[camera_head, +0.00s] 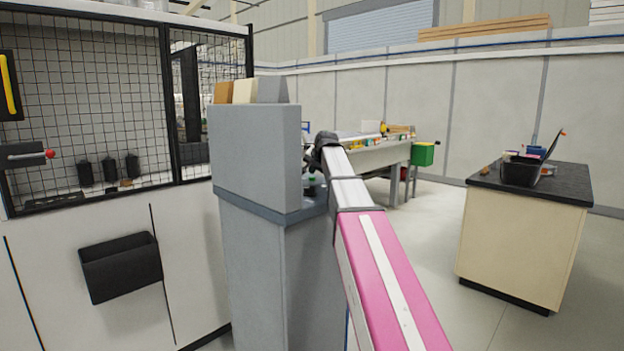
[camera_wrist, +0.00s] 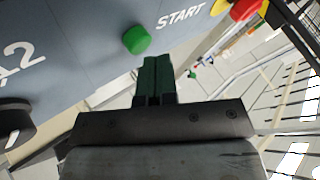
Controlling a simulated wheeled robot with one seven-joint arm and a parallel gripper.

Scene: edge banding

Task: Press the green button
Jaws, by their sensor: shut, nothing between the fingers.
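The green button (camera_wrist: 137,40) sits on a grey-blue panel (camera_wrist: 75,50) beside the white word START in the wrist view. My gripper (camera_wrist: 157,62) is shut and empty, its dark green fingertips just below the button in the picture. A small gap shows between the fingertips and the button; I cannot tell the depth.
A red button on a yellow base (camera_wrist: 243,9) is on the panel's right, and a black knob (camera_wrist: 14,118) on its left. A raised grey housing (camera_head: 255,155) stands on the cabinet. A mesh cage (camera_head: 90,100) is at left, a cream counter (camera_head: 520,240) at right.

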